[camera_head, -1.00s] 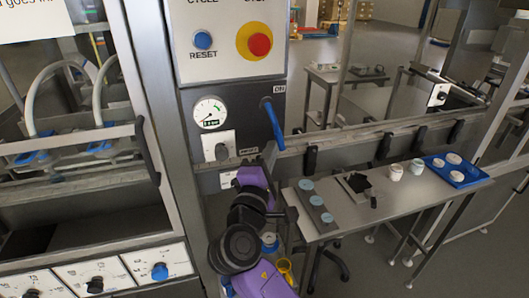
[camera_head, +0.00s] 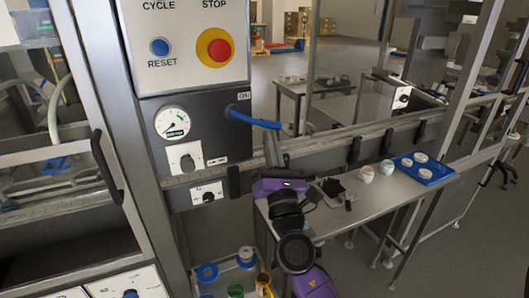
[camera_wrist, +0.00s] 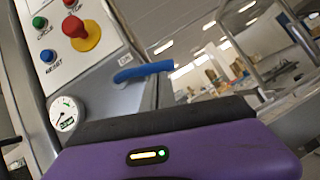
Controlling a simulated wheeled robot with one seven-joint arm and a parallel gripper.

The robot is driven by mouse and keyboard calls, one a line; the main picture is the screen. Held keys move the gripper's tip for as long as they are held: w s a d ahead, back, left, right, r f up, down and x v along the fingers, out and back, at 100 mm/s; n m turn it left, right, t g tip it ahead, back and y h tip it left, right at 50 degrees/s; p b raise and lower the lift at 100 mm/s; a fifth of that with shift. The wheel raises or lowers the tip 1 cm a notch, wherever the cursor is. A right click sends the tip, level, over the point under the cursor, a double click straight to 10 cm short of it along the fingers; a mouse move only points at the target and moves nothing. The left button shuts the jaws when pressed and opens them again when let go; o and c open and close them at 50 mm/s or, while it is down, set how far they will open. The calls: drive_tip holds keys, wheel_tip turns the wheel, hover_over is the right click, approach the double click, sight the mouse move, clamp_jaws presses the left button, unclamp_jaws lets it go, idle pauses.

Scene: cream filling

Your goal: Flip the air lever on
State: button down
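The blue air lever (camera_head: 252,118) is on the dark panel, beside a small ON label (camera_head: 237,97). It points right, close to horizontal, with its free end slightly lower in the head view. It also shows in the wrist view (camera_wrist: 143,71), sticking out to the right of the panel. My gripper (camera_head: 271,147) is just below the lever's free end, its dark tip pointing up. I cannot tell if they touch. The purple gripper body fills the bottom of the wrist view; the fingers are not clear, so its opening cannot be seen.
The red stop button (camera_head: 218,49) and blue reset button (camera_head: 159,46) are above. A metal rail runs behind my gripper. A side table (camera_head: 330,213) with jars and a blue tray (camera_head: 424,170) stands right.

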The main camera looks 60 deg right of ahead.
drive_tip(key=shift+s+d+r+n+t+y+p, duration=0.15)
drive_tip(key=shift+d+r+n+t+y+p, duration=0.1)
drive_tip(key=shift+r+n, duration=0.2)
drive_tip(key=shift+s+d+r+n+t+y+p, duration=0.2)
drive_tip(key=shift+r+n, duration=0.15)
drive_tip(key=shift+r, duration=0.2)
drive_tip(key=shift+s+d+r+n+t+y+p, duration=0.15)
drive_tip(key=shift+d+r+n, duration=0.1)
drive_tip(key=shift+r+n, duration=0.2)
drive_tip(key=shift+r, duration=0.25)
drive_tip(key=b, duration=1)
approach(279, 127)
drive_tip(key=f, duration=0.1)
drive_tip(key=s+f, duration=0.1)
drive_tip(key=s+a+f, duration=0.1)
drive_tip(key=shift+a+f, duration=0.15)
drive_tip(key=shift+f, duration=0.25)
